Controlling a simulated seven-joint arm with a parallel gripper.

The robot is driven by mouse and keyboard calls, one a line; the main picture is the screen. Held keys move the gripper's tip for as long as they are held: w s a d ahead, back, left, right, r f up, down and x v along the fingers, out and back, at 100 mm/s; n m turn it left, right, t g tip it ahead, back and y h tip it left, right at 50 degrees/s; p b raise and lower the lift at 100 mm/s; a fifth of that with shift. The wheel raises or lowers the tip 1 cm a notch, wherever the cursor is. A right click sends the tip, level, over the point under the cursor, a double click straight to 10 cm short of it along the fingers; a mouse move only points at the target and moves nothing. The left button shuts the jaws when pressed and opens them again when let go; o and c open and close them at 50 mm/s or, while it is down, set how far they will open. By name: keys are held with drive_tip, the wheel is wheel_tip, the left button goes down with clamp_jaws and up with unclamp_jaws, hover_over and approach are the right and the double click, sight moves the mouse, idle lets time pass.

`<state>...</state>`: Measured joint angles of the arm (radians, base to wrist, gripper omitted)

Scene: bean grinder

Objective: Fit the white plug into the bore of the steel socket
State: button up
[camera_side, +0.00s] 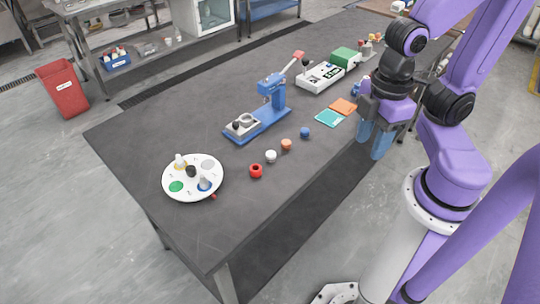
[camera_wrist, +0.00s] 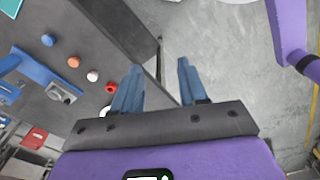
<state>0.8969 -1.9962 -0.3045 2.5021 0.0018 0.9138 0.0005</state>
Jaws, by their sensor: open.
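The white plug (camera_side: 271,156) stands on the dark table near its front edge, in a row with a red, an orange and a blue piece. It also shows in the wrist view (camera_wrist: 92,76), left of my fingers. The steel socket (camera_side: 247,119) appears to be the grey metal fixture on the base of the blue lever press; it shows in the wrist view too (camera_wrist: 60,93). Its bore is too small to make out. My gripper (camera_side: 376,139) is open and empty, beyond the table's front edge, to the right of the plug and apart from it. Its blue fingers (camera_wrist: 160,75) point over the floor.
The blue press (camera_side: 272,92) stands behind the row. The red ring (camera_side: 256,171), orange piece (camera_side: 286,144) and blue piece (camera_side: 305,132) flank the plug. A white round tray (camera_side: 216,190) holds several small items. Teal (camera_side: 329,118) and orange squares (camera_side: 343,105) lie right. The table's left is clear.

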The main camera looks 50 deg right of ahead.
drive_tip(key=o, duration=0.3)
drive_tip(key=shift+o, duration=0.2)
